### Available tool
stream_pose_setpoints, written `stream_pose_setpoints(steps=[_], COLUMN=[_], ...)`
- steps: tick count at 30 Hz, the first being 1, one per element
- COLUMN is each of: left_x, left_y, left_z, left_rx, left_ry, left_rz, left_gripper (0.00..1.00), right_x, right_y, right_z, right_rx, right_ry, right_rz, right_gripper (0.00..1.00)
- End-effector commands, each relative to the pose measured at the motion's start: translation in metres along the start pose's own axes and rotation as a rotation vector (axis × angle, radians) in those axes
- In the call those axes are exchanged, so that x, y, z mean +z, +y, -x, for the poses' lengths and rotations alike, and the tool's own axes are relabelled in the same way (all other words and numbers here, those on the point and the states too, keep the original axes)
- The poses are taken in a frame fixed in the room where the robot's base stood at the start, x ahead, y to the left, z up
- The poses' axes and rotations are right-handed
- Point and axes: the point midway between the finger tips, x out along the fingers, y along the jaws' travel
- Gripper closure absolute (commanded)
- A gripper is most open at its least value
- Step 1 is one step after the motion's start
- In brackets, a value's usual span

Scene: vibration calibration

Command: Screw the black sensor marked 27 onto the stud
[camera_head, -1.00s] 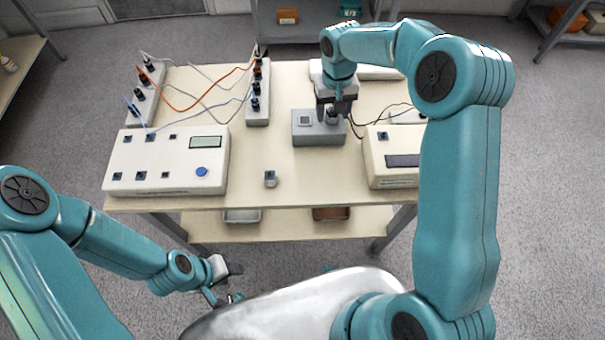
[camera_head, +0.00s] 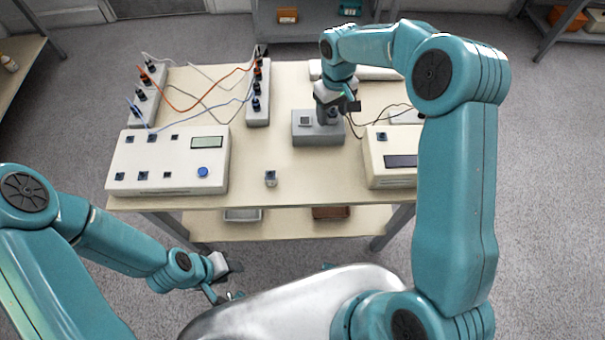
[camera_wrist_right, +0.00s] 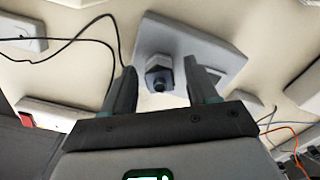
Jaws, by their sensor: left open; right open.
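A small hex-sided sensor (camera_wrist_right: 158,72) with a dark round connector on top stands on the grey block (camera_wrist_right: 205,45) in the right wrist view. It looks grey with dark parts, and I cannot read a number on it. The stud is hidden. My right gripper (camera_wrist_right: 162,76) is open, with one finger on each side of the sensor and gaps showing. In the head view my right gripper (camera_head: 334,110) is over the right part of the grey block (camera_head: 312,139). My left gripper (camera_head: 226,284) is open and empty, low in front of the table.
A small grey piece with a dark top (camera_head: 270,179) stands near the front edge of the table (camera_head: 250,150). A large white console (camera_head: 165,180) is left, a cream instrument (camera_head: 392,172) right. Connector strips (camera_head: 258,112) with cables stand behind.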

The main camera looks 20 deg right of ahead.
Motion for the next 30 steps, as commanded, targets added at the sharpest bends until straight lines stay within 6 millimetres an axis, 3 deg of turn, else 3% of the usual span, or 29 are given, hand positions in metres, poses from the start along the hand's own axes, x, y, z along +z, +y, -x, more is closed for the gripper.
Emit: stream_pose_setpoints(steps=[7,8,12,13,19,30], left_x=[0.0,0.0,0.0,0.0,0.0,0.0], left_y=[0.0,0.0,0.0,0.0,-0.001,-0.004], left_z=[0.0,0.0,0.0,0.0,-0.002,-0.01], left_rx=[0.0,0.0,0.0,0.0,0.0,0.0], left_ry=[0.0,0.0,0.0,0.0,0.0,0.0], left_rz=[0.0,0.0,0.0,0.0,0.0,0.0], left_gripper=[0.57,0.57,0.57,0.57,0.57,0.57], right_x=[0.0,0.0,0.0,0.0,0.0,0.0], right_y=[0.0,0.0,0.0,0.0,0.0,0.0], right_z=[0.0,0.0,0.0,0.0,-0.001,-0.001], right_rx=[0.0,0.0,0.0,0.0,0.0,-0.001], right_ry=[0.0,0.0,0.0,0.0,0.0,0.001], right_rz=[0.01,0.01,0.01,0.009,-0.014,-0.206], right_gripper=[0.42,0.48,0.94,1.0,1.0,1.0])
